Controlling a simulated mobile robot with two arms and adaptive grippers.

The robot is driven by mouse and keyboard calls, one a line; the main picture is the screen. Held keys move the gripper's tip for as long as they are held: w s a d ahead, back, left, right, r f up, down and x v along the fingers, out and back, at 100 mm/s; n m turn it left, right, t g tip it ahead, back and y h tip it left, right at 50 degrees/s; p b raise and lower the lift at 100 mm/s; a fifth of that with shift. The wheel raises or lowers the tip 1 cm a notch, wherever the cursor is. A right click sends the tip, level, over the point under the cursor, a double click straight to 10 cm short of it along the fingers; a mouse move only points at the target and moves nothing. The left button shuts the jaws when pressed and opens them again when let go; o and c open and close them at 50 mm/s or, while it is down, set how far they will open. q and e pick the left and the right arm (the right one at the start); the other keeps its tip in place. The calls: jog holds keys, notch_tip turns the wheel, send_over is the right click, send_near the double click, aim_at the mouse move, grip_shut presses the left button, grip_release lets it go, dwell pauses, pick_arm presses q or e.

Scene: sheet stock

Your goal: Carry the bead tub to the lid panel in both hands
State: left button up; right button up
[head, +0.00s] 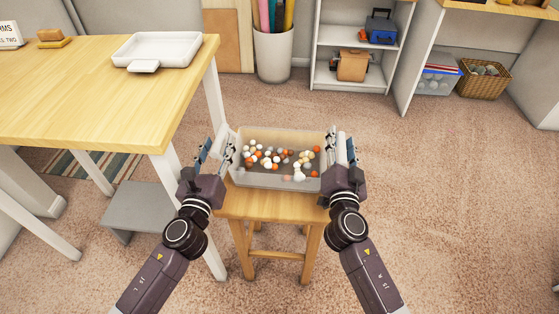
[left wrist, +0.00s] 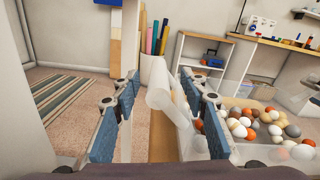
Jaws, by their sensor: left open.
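The bead tub (head: 278,179), a translucent box holding several white, orange, brown and grey beads, sits on a small wooden stool. My left gripper (head: 216,153) is at its left side, open. In the left wrist view the tub's pale side grip (left wrist: 163,98) shows between the open fingers (left wrist: 160,118), nearer the right finger. My right gripper (head: 342,152) is at the tub's right side, with a pale grip piece between its fingers; whether they press on it is unclear. A white shallow rimmed panel (head: 165,48) with a front tab, possibly the lid panel, lies on the table.
The wooden table (head: 90,100) stands left of the stool (head: 270,207), its corner close to my left gripper. A sign (head: 10,36) and a wooden block (head: 50,36) are on it. A bin of rolls (head: 273,52) and shelves (head: 360,75) stand behind. Carpet at right is clear.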

pick_arm(q)
grip_shut()
pick_arm(e)
grip_shut()
pick_arm(q)
jog(key=shift+r, duration=0.2)
pick_arm(e)
jog(key=shift+r, duration=0.2)
